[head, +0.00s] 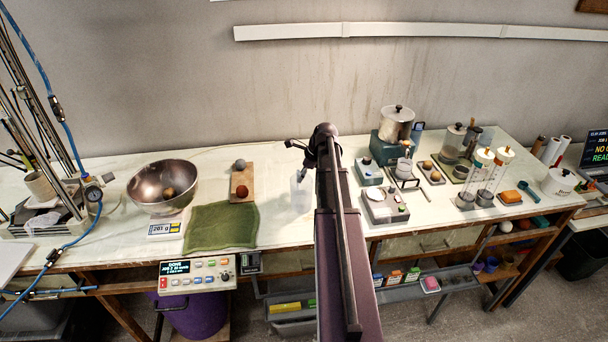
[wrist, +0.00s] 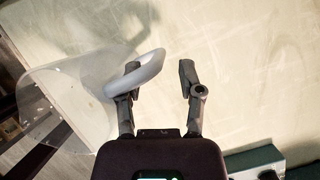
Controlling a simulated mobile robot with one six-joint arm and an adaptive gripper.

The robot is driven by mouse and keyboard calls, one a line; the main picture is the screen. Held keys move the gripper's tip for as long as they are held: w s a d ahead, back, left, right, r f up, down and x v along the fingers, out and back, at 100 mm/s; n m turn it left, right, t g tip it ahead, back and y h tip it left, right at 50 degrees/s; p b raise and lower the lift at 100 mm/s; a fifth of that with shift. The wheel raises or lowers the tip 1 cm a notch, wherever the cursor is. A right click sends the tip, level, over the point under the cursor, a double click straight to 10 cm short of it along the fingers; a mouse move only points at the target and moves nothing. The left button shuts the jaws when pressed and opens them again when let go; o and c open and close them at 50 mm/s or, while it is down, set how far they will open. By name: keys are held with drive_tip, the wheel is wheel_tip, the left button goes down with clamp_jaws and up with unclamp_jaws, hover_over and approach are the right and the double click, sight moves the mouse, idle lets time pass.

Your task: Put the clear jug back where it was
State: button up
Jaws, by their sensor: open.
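The clear jug (head: 300,194) stands on the pale bench top, just left of my arm in the head view. In the wrist view its transparent body (wrist: 62,100) is at the left, with its whitish handle (wrist: 142,78) reaching toward my fingers. My gripper (wrist: 160,70) is open, its two fingers apart. The handle crosses in front of the left finger, whose tip shows within the handle's loop. I cannot tell whether they touch. The right finger is clear of the handle. In the head view my arm hides part of the area beside the jug.
A wooden board (head: 242,187) with two balls, a green cloth (head: 221,226) and a metal bowl (head: 150,186) lie to the left.

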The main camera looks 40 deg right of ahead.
drive_tip(key=p+v, duration=0.9)
drive_tip(key=v, duration=0.2)
drive_tip(key=shift+p, duration=0.3)
drive_tip(key=shift+w, duration=0.1)
idle(0.7)
drive_tip(key=s+a+n+g+h, duration=0.1)
drive_tip(key=s+a+n, duration=0.1)
drive_tip(key=a+n, duration=0.7)
drive_tip(key=s+a+f+n+g+h, duration=0.1)
drive_tip(key=s+a+n, duration=0.2)
drive_tip(key=a+n, duration=0.7)
drive_tip(key=s+a+n+g+h, duration=0.1)
drive_tip(key=a+n, duration=0.8)
drive_tip(key=a, duration=1.5)
drive_tip(key=shift+s+f+n+g, duration=0.25)
drive_tip(key=shift+s+n+g, duration=0.05)
drive_tip(key=shift+s, duration=0.55)
